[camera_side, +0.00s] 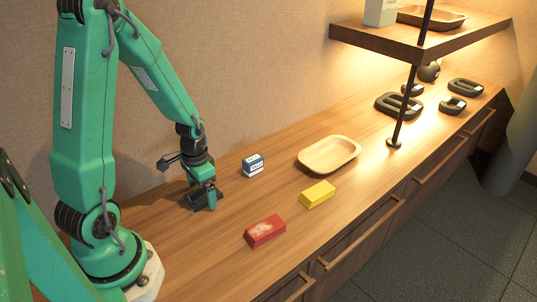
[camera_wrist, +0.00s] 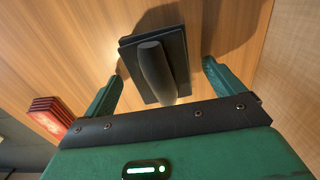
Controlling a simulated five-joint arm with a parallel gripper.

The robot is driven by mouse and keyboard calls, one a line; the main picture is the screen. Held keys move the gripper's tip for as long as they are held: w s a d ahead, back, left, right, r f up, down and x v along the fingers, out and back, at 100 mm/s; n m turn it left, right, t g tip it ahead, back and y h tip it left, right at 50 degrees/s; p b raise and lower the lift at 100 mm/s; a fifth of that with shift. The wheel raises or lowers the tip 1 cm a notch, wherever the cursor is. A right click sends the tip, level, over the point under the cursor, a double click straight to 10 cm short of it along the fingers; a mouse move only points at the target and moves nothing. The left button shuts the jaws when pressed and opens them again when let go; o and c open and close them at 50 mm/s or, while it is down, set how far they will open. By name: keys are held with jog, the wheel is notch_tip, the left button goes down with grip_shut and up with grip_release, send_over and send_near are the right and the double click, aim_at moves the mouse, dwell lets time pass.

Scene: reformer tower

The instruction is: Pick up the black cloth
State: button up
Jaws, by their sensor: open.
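No plain black cloth is clear in either view. In the wrist view, a flat black rectangular piece (camera_wrist: 135,62) with a rounded dark grey bar on top lies over the wood counter; I cannot tell whether it is cloth. My gripper (camera_wrist: 163,68) has its green fingers apart, one on each side of this piece, with gaps showing. In the side view, my gripper (camera_side: 203,196) points down low over the counter, and the black piece is hard to tell apart from it.
A blue-and-white box (camera_side: 252,165) stands close to the right of my gripper. A red box (camera_side: 265,231), a yellow box (camera_side: 317,194) and a beige tray (camera_side: 329,155) lie farther right. A thin black post (camera_side: 404,110) holds a shelf (camera_side: 425,45). Several dark items sit at the far end.

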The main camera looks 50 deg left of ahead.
jog(key=shift+c, duration=0.2)
dwell(0.3)
jog(key=c, duration=1)
jog(key=shift+r, duration=0.1)
jog(key=shift+r, duration=1.45)
jog(key=d+r, duration=0.2)
jog(key=d, duration=0.2)
jog(key=s+d+r, duration=0.1)
jog(key=d+r, duration=0.5)
jog(key=d, duration=0.1)
jog(key=shift+s+d, duration=0.2)
jog(key=shift+d, duration=0.1)
jog(key=shift+f, duration=0.1)
